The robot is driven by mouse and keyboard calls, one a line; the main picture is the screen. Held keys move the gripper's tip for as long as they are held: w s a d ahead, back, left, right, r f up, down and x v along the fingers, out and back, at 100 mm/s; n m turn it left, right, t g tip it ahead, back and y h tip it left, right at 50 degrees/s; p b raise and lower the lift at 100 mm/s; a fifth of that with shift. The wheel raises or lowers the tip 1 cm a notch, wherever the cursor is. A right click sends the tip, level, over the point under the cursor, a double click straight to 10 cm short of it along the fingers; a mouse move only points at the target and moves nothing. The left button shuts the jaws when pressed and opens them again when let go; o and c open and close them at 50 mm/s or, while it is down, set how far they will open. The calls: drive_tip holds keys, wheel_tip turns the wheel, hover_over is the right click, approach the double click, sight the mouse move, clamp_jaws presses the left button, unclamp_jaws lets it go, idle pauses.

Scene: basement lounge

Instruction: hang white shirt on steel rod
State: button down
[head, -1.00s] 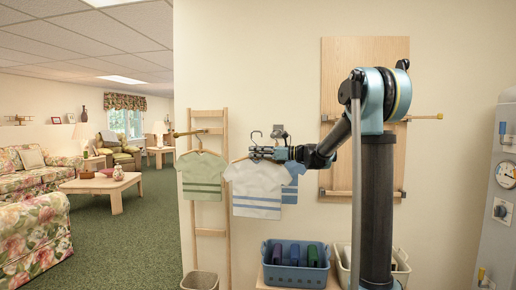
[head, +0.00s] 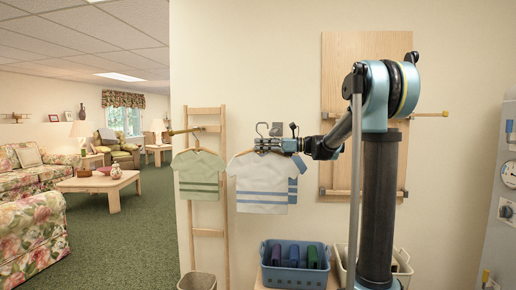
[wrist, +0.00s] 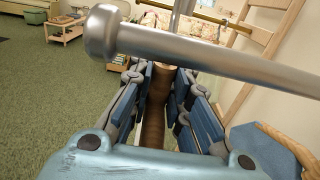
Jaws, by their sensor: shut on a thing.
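The white shirt (head: 260,188), with blue stripes, hangs upright from a wooden hanger. My gripper (head: 272,146) is shut on that hanger below its hook (head: 262,128). In the wrist view the wooden hanger (wrist: 153,115) shows between the jaws, and the shirt itself is not seen. The steel rod (wrist: 215,58) crosses the wrist view close to the camera, its knobbed end at the left. In the head view the rod is small and partly hidden by the gripper and hook; I cannot tell whether the hook touches it.
A blue shirt (head: 293,190) hangs behind the white one, mostly hidden. A green shirt (head: 198,178) hangs at the left from a brass rod (head: 182,132) on a wooden ladder rack (head: 208,232). A blue basket (head: 295,276) stands below. A wooden board (head: 366,60) is at the right.

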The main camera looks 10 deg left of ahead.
drive_tip(key=shift+s+d, duration=0.1)
drive_tip(key=shift+d, duration=2.05)
drive_tip(key=shift+f, duration=1.3)
